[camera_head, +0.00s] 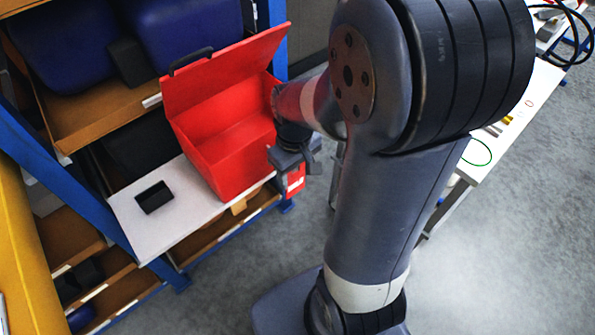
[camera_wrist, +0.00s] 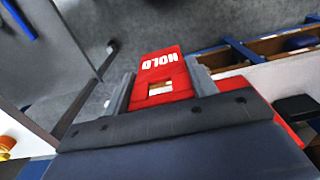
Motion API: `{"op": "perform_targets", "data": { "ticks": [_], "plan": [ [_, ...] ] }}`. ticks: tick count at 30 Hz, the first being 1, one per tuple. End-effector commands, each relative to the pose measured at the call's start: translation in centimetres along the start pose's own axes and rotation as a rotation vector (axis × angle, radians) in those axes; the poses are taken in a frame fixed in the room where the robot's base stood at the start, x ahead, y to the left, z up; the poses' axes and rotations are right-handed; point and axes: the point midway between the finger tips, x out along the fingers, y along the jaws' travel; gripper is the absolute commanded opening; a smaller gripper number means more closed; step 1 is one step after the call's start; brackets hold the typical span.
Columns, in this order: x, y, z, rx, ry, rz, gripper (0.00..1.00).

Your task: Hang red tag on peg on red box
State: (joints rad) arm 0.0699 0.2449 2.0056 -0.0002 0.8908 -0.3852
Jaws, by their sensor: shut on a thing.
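The red tag (camera_wrist: 160,66) has white "HOLD" lettering and a rectangular hole. My gripper (camera_wrist: 158,90) is shut on it, with a finger on each side of the tag in the wrist view. In the head view my gripper (camera_head: 296,160) is at the right side of the open red box (camera_head: 215,148), and the tag (camera_head: 296,180) hangs just below it. The red box stands on a white shelf with its lid raised. Part of the box shows in the wrist view (camera_wrist: 270,110). I cannot make out the peg; my gripper and arm cover that side of the box.
A small black block (camera_head: 154,197) lies on the white shelf (camera_head: 190,222) left of the box. Blue rack posts (camera_head: 75,185) and dark blue castings (camera_head: 190,38) are around it. A white table (camera_head: 510,125) stands at right. Grey floor lies open between.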

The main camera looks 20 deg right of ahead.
Motion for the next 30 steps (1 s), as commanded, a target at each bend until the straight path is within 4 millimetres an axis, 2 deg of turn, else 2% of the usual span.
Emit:
{"op": "perform_targets", "data": {
  "ticks": [30],
  "plan": [
    [0.6,0.0,-6.2,0.000,0.000,0.000,0.33]
  ]
}}
